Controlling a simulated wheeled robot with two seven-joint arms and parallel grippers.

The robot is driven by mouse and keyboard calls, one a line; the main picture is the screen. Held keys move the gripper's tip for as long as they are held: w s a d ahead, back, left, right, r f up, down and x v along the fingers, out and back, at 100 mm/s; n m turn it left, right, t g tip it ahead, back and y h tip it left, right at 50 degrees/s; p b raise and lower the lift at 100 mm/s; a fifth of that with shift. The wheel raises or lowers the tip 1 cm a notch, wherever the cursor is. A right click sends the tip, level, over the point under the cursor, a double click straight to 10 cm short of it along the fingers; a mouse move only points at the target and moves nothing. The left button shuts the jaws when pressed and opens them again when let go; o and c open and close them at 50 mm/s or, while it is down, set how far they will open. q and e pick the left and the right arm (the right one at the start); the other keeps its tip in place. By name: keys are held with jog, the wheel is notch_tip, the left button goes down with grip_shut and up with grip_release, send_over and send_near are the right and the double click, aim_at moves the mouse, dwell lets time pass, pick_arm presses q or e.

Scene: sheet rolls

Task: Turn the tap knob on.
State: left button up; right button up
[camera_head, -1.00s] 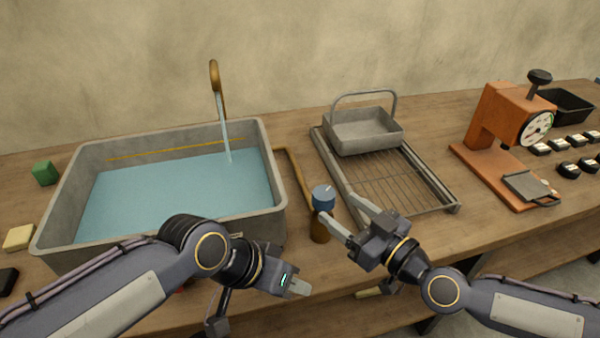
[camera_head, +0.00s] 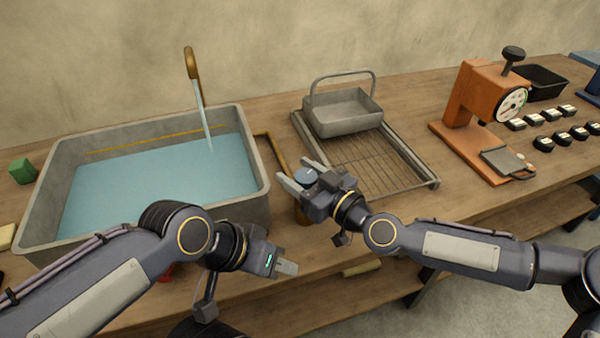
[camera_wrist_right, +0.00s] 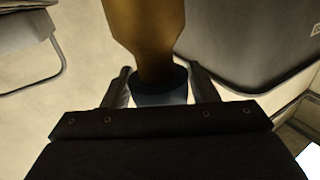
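The blue tap knob (camera_head: 305,176) tops a brown post (camera_head: 303,212) right of the basin. My right gripper (camera_head: 301,174) has its two spread fingers on either side of the knob. In the right wrist view the blue knob (camera_wrist_right: 160,92) lies between the fingers, with narrow gaps at its sides; contact is hard to tell. The brass spout (camera_head: 192,62) rises behind the basin, and a stream of water (camera_head: 204,118) falls from it. My left gripper (camera_head: 287,268) is empty near the counter's front edge, its fingertips together.
The grey basin (camera_head: 256,160) holds water. A brass pipe (camera_head: 272,150) runs behind the knob. A wire rack (camera_head: 380,170) with a handled grey tray (camera_head: 343,118) stands right of it. An orange press (camera_head: 478,95) is farther right. A green block (camera_head: 22,171) lies left.

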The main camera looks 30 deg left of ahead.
jog(key=c, duration=0.7)
jog(key=shift+m+t, duration=0.3)
jog(key=shift+t, duration=0.2)
jog(key=m+t+h+b, duration=0.1)
jog(key=t, duration=0.1)
jog(key=m+t+h, duration=0.1)
jog(key=m+t, duration=0.1)
jog(key=shift+w+d+t+h+b, duration=0.1)
jog(key=shift+w+t+h+b, duration=0.05)
jog(key=shift+t+h+b, duration=0.2)
jog(key=shift+w+d+m+t+h+b, duration=0.15)
jog(key=shift+m+t+h+b, duration=0.05)
jog(key=shift+m+t+h, duration=0.8)
jog(key=shift+w+d+m+t+h+b, duration=0.1)
jog(key=shift+m+t+h+b, duration=0.1)
jog(key=shift+m+t+h, duration=0.7)
jog(key=o, duration=1)
